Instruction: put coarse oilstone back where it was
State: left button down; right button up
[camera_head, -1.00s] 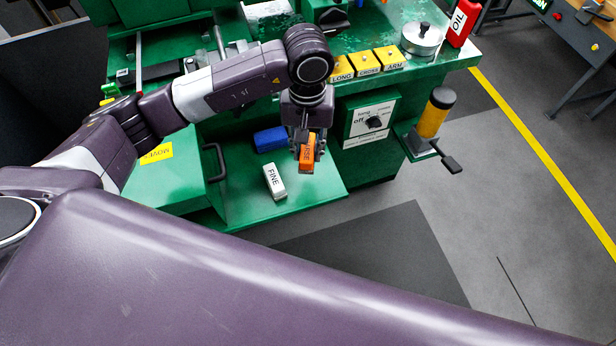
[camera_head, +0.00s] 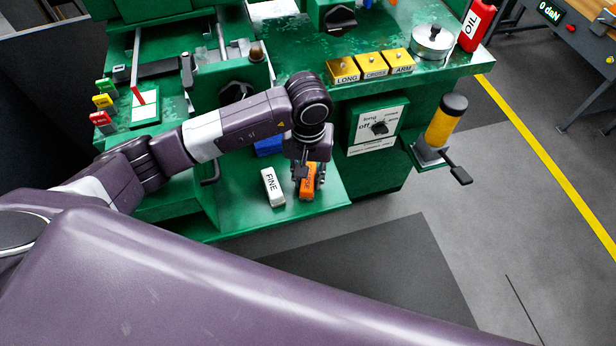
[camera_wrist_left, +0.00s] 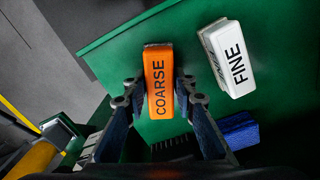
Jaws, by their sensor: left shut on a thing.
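The coarse oilstone is an orange block (camera_head: 308,184) with black COARSE lettering, over the lower green shelf (camera_head: 240,208) of the machine. It also shows upright in the wrist view (camera_wrist_left: 158,75). My left gripper (camera_head: 305,178) points down and is shut on the stone, one finger on each long side. In the head view the gripper hides part of the stone. The stone is low over the shelf; I cannot tell whether it touches. The white FINE stone (camera_head: 272,187) lies just left of it in the head view. My right gripper is not in view.
A blue block (camera_head: 268,146) lies behind on the shelf, partly hidden by my arm. The yellow LONG, CROSS and ARM blocks (camera_head: 375,65) stand on the ledge above. The shelf's front is clear.

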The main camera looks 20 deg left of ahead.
pick_arm(q)
jog(key=shift+f, duration=0.15)
jog(key=c, duration=2)
grip_release()
jog(key=o, duration=0.4)
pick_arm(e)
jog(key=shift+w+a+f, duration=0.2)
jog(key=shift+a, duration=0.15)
pick_arm(q)
jog(key=shift+r, duration=0.2)
notch_tip(320, 180, up, 11)
jog(key=p, duration=0.5)
jog(key=shift+r, duration=0.5)
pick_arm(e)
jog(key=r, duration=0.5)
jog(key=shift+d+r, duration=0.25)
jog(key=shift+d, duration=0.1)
